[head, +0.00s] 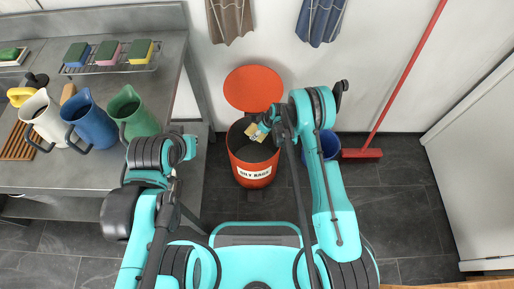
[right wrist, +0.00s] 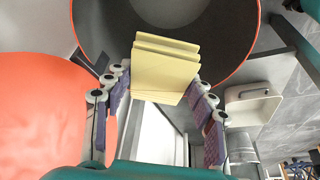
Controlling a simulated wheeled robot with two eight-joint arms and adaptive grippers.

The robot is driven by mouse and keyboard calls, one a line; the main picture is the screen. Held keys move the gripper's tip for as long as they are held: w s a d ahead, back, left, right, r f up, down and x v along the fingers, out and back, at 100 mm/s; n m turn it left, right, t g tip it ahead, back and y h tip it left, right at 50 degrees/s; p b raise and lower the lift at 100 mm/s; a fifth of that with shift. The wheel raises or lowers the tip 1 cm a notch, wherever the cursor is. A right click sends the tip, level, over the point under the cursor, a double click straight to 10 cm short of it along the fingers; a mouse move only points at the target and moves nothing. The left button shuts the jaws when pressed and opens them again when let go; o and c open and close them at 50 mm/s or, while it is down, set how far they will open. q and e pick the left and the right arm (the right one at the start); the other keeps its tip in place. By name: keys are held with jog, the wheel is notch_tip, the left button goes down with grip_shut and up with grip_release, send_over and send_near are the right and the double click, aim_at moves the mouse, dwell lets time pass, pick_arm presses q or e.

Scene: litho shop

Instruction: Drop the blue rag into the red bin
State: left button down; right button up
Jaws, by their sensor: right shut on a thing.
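The red bin (head: 254,172), labelled OILY RAGS, stands on the floor with its round lid (head: 253,88) open. My right gripper (head: 261,131) is over the bin's mouth. It is shut on a pale yellow folded cloth (right wrist: 165,68), which also shows in the head view (head: 254,132). In the right wrist view, the cloth is between the two fingers, in front of the bin's dark opening (right wrist: 225,25). I see no loose blue rag. My left arm is beside the bench; its fingertips cannot be made out.
The bench (head: 85,172) at left holds several jugs, including a blue jug (head: 93,124), and a rack of sponges (head: 110,56). A blue bucket (head: 330,145) is partly behind my right arm.

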jog(key=o, duration=1.3)
jog(key=v, duration=1.2)
jog(key=shift+d, duration=0.1)
